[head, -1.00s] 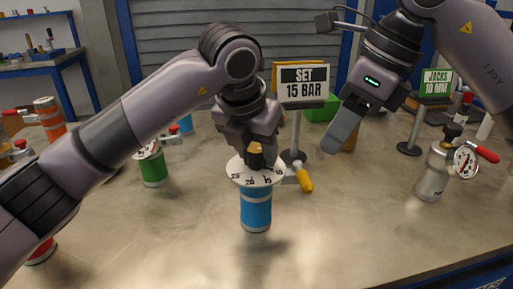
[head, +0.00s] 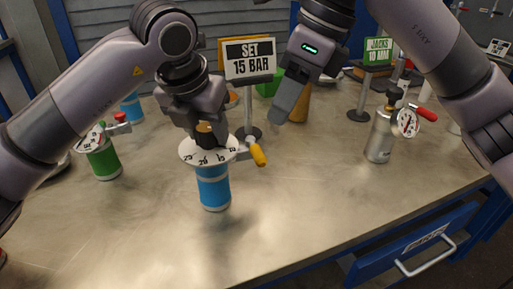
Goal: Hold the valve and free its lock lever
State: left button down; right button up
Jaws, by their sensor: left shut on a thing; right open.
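The blue valve (head: 213,188) stands upright on the table with a white numbered dial (head: 188,153) on top. Its lock lever (head: 258,155), with a yellow-orange grip, sticks out to the right of the dial. My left gripper (head: 204,128) is shut on the valve's top knob, and the fingers partly hide the knob. My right gripper (head: 288,100) is open and empty, above and to the right of the lever, apart from it. A sign (head: 250,60) behind the valve reads "SET 15 BAR".
A green vessel (head: 104,160) stands at left, a silver vessel (head: 380,138) with a gauge and red lever at right. A "JACKS 10 MM" sign (head: 377,50) stands behind it. The table (head: 300,200) is clear in front; an open blue drawer (head: 410,245) juts out at lower right.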

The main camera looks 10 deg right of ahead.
aim_at(261, 153)
jog(key=shift+o, duration=0.4)
jog(key=s+r+m+t, duration=0.2)
jog(key=s+m, duration=0.2)
jog(key=m, duration=0.7)
jog(key=shift+m, duration=0.3)
jog(key=x, duration=1.2)
jog(key=shift+w+d+f, duration=0.1)
jog(key=shift+w+d, duration=0.2)
jog(key=shift+d, duration=0.05)
grip_shut()
